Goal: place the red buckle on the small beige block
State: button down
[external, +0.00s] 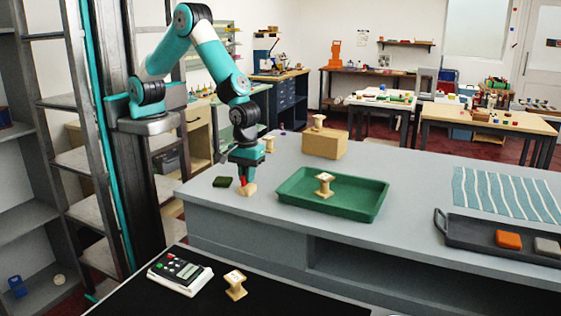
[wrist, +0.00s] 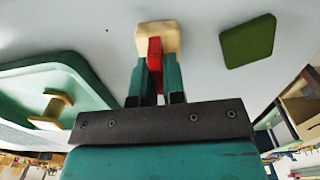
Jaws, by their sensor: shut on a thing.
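My gripper (wrist: 156,75) points down over the grey counter and is shut on the red buckle (wrist: 154,52). The small beige block (wrist: 171,36) is right at the fingertips, and the buckle overlaps it in the wrist view. In the external view the red buckle (external: 242,181) shows below my gripper (external: 244,174), at the upper left of the small beige block (external: 249,189). I cannot tell whether the buckle touches the block. My fingers hide part of the buckle.
A dark green piece (external: 222,181) lies just left of the block. A green tray (external: 290,199) with a spool (external: 324,185) stands to the right. A larger tan box (external: 322,144) bearing a spool sits behind. A striped cloth (external: 505,194) and dark tray (external: 470,231) are farther right.

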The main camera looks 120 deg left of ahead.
jog(key=shift+f, duration=0.25)
jog(key=c, duration=1.2)
grip_release()
notch_tip(320, 180, up, 12)
jog(key=b, duration=0.3)
jog(key=s+a+r+m+y, duration=0.1)
jog(key=s+a+r+m, duration=0.2)
jog(key=s+a, duration=0.35)
jog(key=s+a+r+m+y, duration=0.1)
jog(key=s+a+r+m, duration=0.1)
jog(key=s+a+r, duration=0.45)
jog(key=s+a+m+y, duration=0.1)
jog(key=s+a+m, duration=0.2)
jog(key=s, duration=0.4)
jog(key=s+a+f+m+y, duration=0.1)
jog(key=s+a+m, duration=0.2)
jog(key=s+a, duration=0.3)
jog(key=s, duration=0.2)
jog(key=shift+s+a+f, duration=0.3)
